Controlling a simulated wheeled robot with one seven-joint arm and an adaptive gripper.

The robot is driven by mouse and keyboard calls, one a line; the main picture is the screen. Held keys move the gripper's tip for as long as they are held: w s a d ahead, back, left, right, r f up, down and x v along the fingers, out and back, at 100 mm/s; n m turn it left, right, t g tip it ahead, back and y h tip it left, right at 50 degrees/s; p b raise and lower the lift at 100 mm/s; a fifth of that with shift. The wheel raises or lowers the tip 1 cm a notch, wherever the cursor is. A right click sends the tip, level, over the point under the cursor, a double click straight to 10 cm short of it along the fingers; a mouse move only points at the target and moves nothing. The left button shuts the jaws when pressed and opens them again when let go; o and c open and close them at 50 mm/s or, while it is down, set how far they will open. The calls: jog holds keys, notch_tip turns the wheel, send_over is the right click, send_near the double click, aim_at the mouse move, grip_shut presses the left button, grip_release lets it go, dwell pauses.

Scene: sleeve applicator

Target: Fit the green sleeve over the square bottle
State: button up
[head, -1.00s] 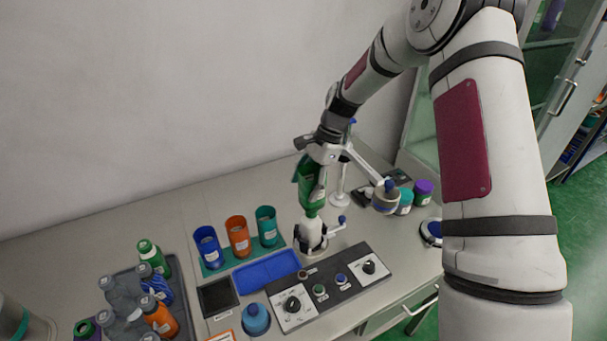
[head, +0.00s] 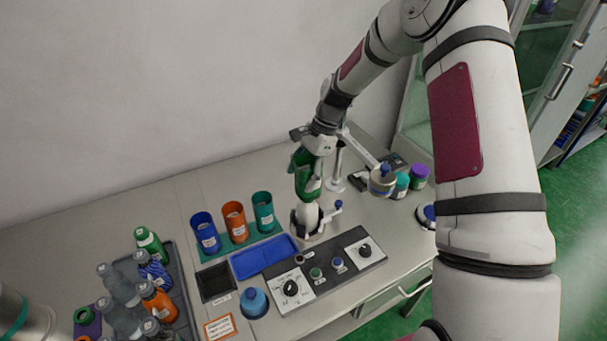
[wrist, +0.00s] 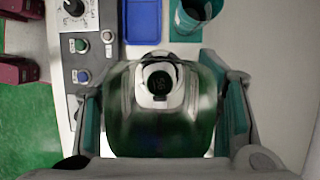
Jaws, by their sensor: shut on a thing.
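My gripper (head: 306,168) points down and is shut on the green sleeve (head: 311,188). In the wrist view the translucent green sleeve (wrist: 160,130) lies between my two fingers (wrist: 163,115). Below it a pale upright body (head: 309,213), seemingly the square bottle, stands in a holder (head: 306,234) with a blue-knobbed lever. The sleeve's lower end meets or overlaps the top of this body; I cannot tell how far it goes around. A shiny piece with a dark round top (wrist: 160,80) shows at the sleeve in the wrist view.
Blue (head: 206,232), orange (head: 235,222) and teal (head: 263,212) cups stand left of the holder, behind a blue tray (head: 265,257). A control panel (head: 330,270) lies in front. A jointed stand (head: 337,165) is close on the right. A rack of bottles (head: 178,295) is at the left.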

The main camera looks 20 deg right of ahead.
aim_at(303, 196)
jog(key=shift+f, duration=0.1)
jog(key=shift+f+b, duration=0.75)
jog(key=shift+f, duration=3)
jog(key=o, duration=1.2)
jog(key=shift+r, duration=0.1)
notch_tip(303, 196, up, 11)
jog(key=shift+f+p, duration=0.1)
jog(key=shift+p, duration=0.4)
